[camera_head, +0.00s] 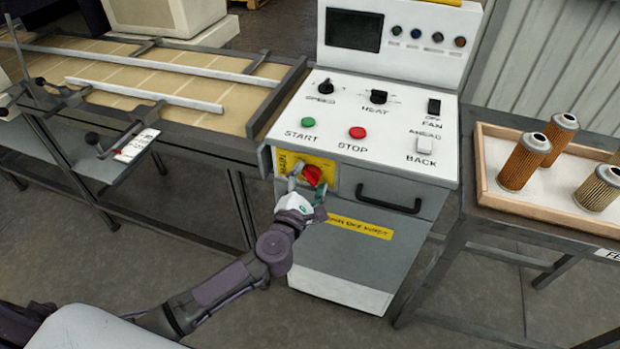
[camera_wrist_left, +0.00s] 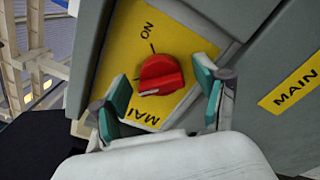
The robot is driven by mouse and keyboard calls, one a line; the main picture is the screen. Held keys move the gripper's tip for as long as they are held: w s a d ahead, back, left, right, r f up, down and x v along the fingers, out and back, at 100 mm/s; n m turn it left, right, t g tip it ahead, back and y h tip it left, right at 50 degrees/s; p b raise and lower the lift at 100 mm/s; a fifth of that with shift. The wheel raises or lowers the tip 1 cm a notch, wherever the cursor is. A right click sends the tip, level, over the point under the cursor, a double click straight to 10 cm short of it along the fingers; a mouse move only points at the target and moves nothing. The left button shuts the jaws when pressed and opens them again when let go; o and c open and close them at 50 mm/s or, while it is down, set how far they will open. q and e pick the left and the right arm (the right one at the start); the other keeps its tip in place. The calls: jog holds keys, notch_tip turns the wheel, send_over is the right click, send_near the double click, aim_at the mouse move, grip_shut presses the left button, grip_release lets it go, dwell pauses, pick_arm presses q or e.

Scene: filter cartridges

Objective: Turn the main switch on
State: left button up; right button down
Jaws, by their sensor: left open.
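The main switch is a red rotary knob (camera_head: 312,175) on a yellow plate on the front of the machine cabinet, below the start and stop buttons. In the left wrist view the red knob (camera_wrist_left: 160,75) sits on the yellow plate (camera_wrist_left: 185,25), with an "ON" mark and black ticks beside it. My left gripper (camera_head: 307,190) is at the knob. In the wrist view its teal-padded fingers (camera_wrist_left: 163,98) are spread, one on each side of the knob, with gaps visible. My right gripper is not in view.
The control panel (camera_head: 300,100) has speed and heat knobs, a green start button (camera_head: 309,122) and a red stop button (camera_head: 357,132). A black handle (camera_head: 388,198) sticks out right of the switch. A tray (camera_head: 540,205) of filter cartridges stands right; a conveyor (camera_head: 200,118) stands left.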

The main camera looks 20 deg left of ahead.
pick_arm(q)
jog(key=c, duration=1.1)
jog(key=m+p, duration=0.3)
jog(key=shift+r+p, duration=0.15)
jog(key=shift+p, duration=0.15)
jog(key=m+p, duration=0.3)
jog(key=m, duration=0.1)
jog(key=shift+d+f, duration=0.1)
jog(key=shift+f, duration=0.1)
jog(key=m+p, duration=0.3)
jog(key=m, duration=0.3)
jog(key=shift+f, duration=0.2)
jog(key=shift+f+m+p, duration=0.2)
jog(key=shift+m+p, duration=0.65)
jog(key=shift+m, duration=1.65)
